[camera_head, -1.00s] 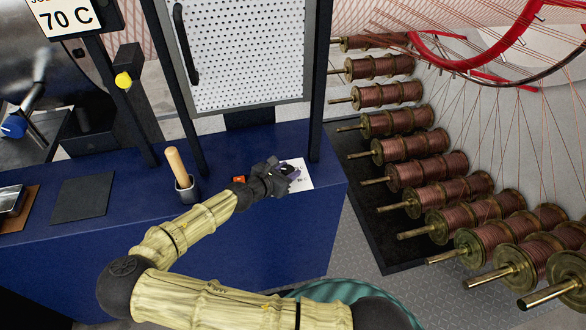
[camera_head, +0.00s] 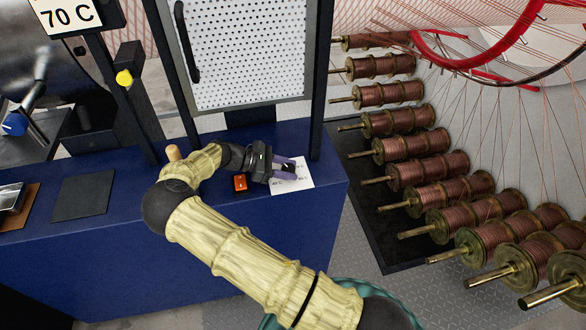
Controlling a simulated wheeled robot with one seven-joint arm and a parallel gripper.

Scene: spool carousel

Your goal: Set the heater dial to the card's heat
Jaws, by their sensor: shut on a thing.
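A white card (camera_head: 64,16) at the top left reads "70 C"; its upper line is cut off. The heater dial's white plate (camera_head: 303,179) lies on the blue bench near its right end, with small marks on it. My gripper (camera_head: 289,168) is over this plate, reaching in from the left. Its purple-grey fingers are shut on the dark dial knob, which is mostly hidden between them. The dial's pointer and its setting cannot be read.
A red rocker switch (camera_head: 240,183) sits just left of the plate. The wooden handle (camera_head: 173,153) is partly hidden behind my arm. A perforated panel door (camera_head: 248,50) stands behind the bench. Several copper spools (camera_head: 412,171) stand at the right. A dark mat (camera_head: 82,195) lies left.

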